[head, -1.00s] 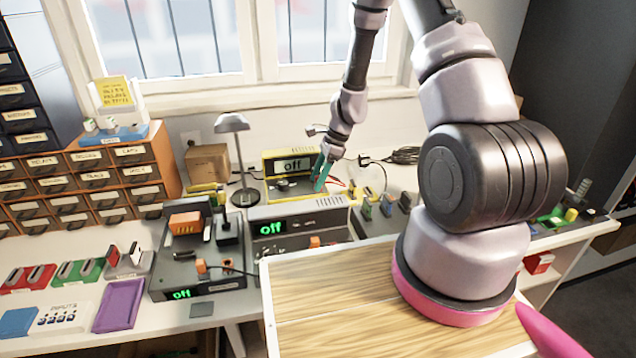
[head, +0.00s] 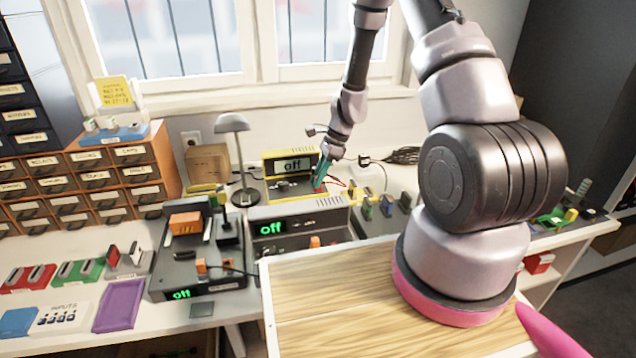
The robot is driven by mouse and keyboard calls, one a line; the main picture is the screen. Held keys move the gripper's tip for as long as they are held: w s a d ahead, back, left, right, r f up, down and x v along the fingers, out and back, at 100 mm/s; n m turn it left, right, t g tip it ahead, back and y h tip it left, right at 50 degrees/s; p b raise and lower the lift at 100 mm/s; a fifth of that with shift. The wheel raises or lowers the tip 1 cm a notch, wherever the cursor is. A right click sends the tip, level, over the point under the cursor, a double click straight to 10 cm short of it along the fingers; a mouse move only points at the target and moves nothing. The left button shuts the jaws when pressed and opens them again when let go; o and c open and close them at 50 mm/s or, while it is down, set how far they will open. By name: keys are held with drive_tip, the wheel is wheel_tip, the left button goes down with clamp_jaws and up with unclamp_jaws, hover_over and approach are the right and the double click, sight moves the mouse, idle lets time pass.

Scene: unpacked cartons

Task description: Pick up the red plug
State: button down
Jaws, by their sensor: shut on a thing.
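My gripper (head: 319,179) has teal fingers and points down at the front right of the yellow bench device (head: 268,165). Its fingers are together, shut on the red plug (head: 317,188). Only a small bit of the plug shows, as the fingers hide most of it. Thin red leads (head: 336,183) run just to the right of the fingers. The yellow device's display reads "off". I cannot tell whether the plug still sits in the device.
A grey device (head: 300,212) with a green "off" display stands in front of the gripper. A desk lamp (head: 232,124) stands to the left. Black cables (head: 403,155) lie behind to the right. The wooden surface (head: 330,290) near me is clear.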

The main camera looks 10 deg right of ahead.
drive_tip(key=shift+r, duration=0.1)
idle(0.7)
wheel_tip(320, 180, up, 10)
drive_tip(key=shift+f, duration=0.1)
idle(0.3)
